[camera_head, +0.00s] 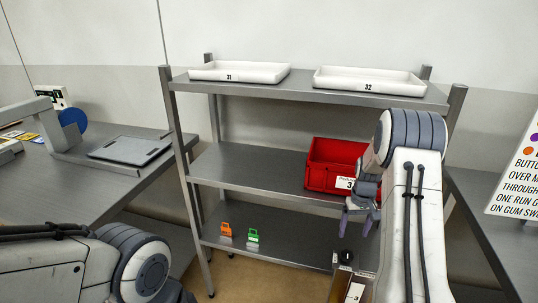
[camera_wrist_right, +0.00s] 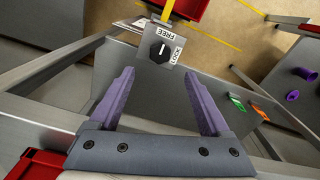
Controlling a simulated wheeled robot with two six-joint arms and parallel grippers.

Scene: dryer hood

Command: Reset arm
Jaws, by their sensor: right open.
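My right gripper (camera_head: 361,216) hangs in front of the shelf rack, just below and in front of the red bin on the middle shelf. Its two purple fingers are apart in the right wrist view (camera_wrist_right: 160,82), with nothing between them. Beyond the fingertips is a grey plate (camera_wrist_right: 172,62) lettered "FREE" and "LOCK" with a black knob (camera_wrist_right: 159,51); the fingers look clear of it. My left arm enters at the lower left of the head view, but its gripper is out of frame.
The metal rack (camera_head: 240,161) holds white trays 31 (camera_head: 240,72) and 32 (camera_head: 368,81), a red bin (camera_head: 335,163), and orange (camera_head: 226,229) and green (camera_head: 253,236) lock-shaped pieces. A bench (camera_head: 60,190) stands left, another (camera_head: 490,225) right. Purple parts (camera_wrist_right: 300,81) show in the wrist view.

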